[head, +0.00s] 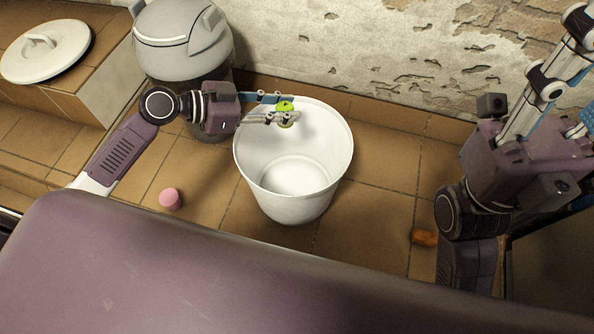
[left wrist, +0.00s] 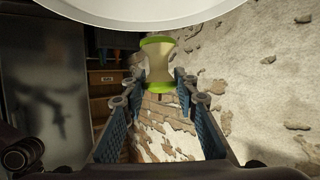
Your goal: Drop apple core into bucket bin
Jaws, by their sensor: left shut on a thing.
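The apple core (head: 285,106) has green ends and a pale middle. My left gripper (head: 284,112) is shut on it and holds it over the mouth of the white bucket bin (head: 293,205), near the back of the rim. The left wrist view shows the apple core (left wrist: 158,62) between the fingertips of the left gripper (left wrist: 158,84), with the pale bucket wall (left wrist: 150,12) across the top. The bucket stands upright and open on the tiled floor, and its visible inside is empty. My right arm is at the right; its fingertips cannot be made out clearly.
A white lid (head: 46,52) lies on the tiled ledge at the left. A grey lidded container (head: 182,40) stands behind my left arm. A pink object (head: 170,198) and an orange-brown object (head: 424,238) lie on the floor. A rough wall (head: 350,45) runs behind the bucket.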

